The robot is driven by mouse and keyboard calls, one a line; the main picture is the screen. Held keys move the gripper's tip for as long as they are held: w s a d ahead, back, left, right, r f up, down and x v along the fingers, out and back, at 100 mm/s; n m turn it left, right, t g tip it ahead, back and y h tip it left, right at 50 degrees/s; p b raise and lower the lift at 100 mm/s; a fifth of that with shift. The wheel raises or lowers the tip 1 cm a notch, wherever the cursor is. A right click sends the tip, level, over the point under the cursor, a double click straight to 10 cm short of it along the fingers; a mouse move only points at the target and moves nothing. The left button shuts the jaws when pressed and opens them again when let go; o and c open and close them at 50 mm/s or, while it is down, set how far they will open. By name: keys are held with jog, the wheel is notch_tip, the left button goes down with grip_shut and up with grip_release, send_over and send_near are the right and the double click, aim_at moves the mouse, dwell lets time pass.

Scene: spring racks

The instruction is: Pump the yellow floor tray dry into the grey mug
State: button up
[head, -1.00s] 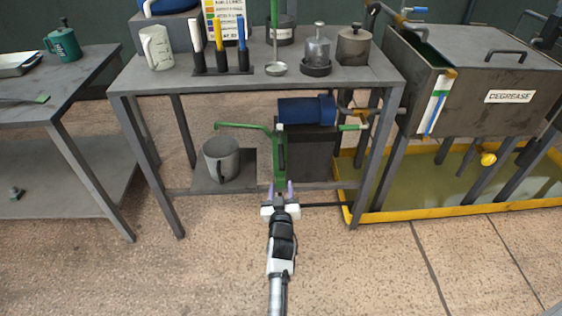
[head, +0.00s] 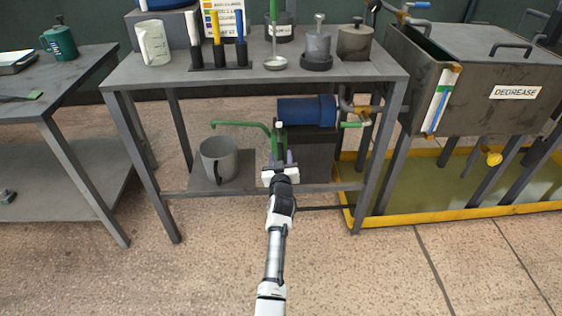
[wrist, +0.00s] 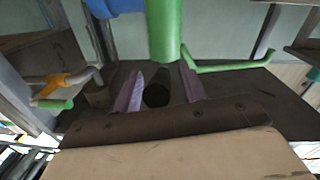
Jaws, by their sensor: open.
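The yellow floor tray (head: 430,217) lies under the tank at the right and holds murky greenish liquid. The grey mug (head: 218,160) stands upright on the low shelf, below the end of a green spout (head: 240,125). The spout joins a green pump (head: 279,137) beside a blue cylinder (head: 307,111). My gripper (head: 280,160) is in front of the pump and hides its lower part. In the wrist view its purple fingers (wrist: 160,88) are apart, with a thick green bar (wrist: 163,30) in line with the gap. I cannot tell whether they touch it.
A grey table (head: 180,83) stands over the pump, with a jug (head: 153,43), markers and metal pots on top. Its legs and low shelf edge frame the space around my arm. A DEGREASE tank (head: 470,85) stands right. The floor in front is clear.

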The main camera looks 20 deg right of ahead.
aim_at(281, 155)
jog(key=shift+w, duration=0.1)
jog(key=shift+c, duration=0.3)
grip_shut()
jog(key=shift+r+p, duration=0.15)
jog(key=shift+p, duration=0.15)
jog(key=p, duration=0.2)
jog(key=r+g+p, duration=0.1)
jog(key=p, duration=0.1)
jog(key=r+p, duration=0.1)
jog(key=p, duration=0.1)
jog(key=shift+s+r+g+y, duration=0.2)
jog(key=shift+s+g+y, duration=0.05)
jog(key=shift+g+y, duration=0.05)
notch_tip(281, 155, up, 3)
jog(key=g+p, duration=0.2)
jog(key=p, duration=0.6)
jog(key=shift+s+f+y, duration=0.15)
jog(key=shift+y, duration=0.25)
notch_tip(281, 155, up, 2)
jog(key=g+p, duration=0.2)
jog(key=p, duration=0.2)
jog(key=shift+y, duration=0.3)
jog(key=shift+w+r+g+y+p, duration=0.35)
jog(key=shift+r+g+p, duration=0.55)
jog(key=shift+p, duration=0.5)
